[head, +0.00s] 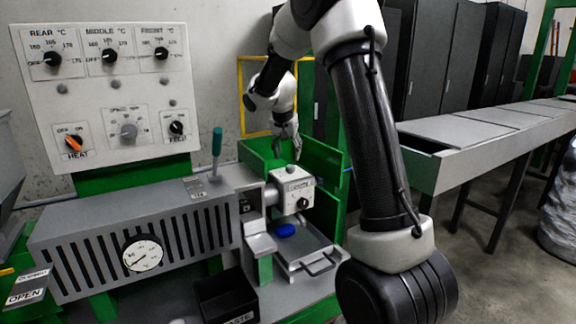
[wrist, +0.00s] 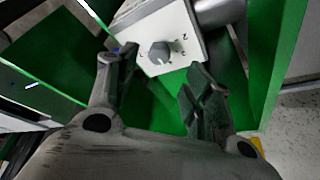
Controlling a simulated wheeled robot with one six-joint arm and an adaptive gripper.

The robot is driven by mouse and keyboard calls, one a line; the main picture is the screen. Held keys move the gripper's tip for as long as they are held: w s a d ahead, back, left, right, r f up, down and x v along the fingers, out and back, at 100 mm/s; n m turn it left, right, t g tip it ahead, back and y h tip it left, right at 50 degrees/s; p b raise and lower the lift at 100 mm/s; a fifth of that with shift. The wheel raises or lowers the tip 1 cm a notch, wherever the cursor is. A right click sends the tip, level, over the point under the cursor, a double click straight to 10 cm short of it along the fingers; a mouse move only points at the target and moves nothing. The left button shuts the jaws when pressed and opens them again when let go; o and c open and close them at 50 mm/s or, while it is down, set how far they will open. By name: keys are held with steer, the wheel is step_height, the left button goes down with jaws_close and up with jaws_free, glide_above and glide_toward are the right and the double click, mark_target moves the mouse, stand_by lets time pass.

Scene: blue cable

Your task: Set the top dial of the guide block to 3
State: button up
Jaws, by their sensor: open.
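The white guide block (head: 293,190) sits on the end of the machine in the head view, with a dark dial (head: 303,203) on its front face. Its top dial (head: 291,170) shows small on the upper face. In the wrist view the block (wrist: 150,22) is tilted at the top, and a grey knob (wrist: 159,52) sits on its white face among small marks. The knob's exact setting is too small to read. My gripper (wrist: 163,78) is open, its fingers spread below and either side of the knob, apart from it. In the head view my gripper (head: 293,148) hangs just above the block.
A control panel (head: 105,95) with several dials stands at the left. Green guard walls (head: 325,150) surround the block's back and right. A blue lump (head: 286,230) lies below the block, by a metal tray (head: 305,252). A lever with a teal handle (head: 217,141) rises to the left.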

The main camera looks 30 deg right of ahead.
mark_target(290, 166)
steer(key=x, duration=0.7)
steer(key=shift+s, duration=0.1)
steer(key=c, duration=1)
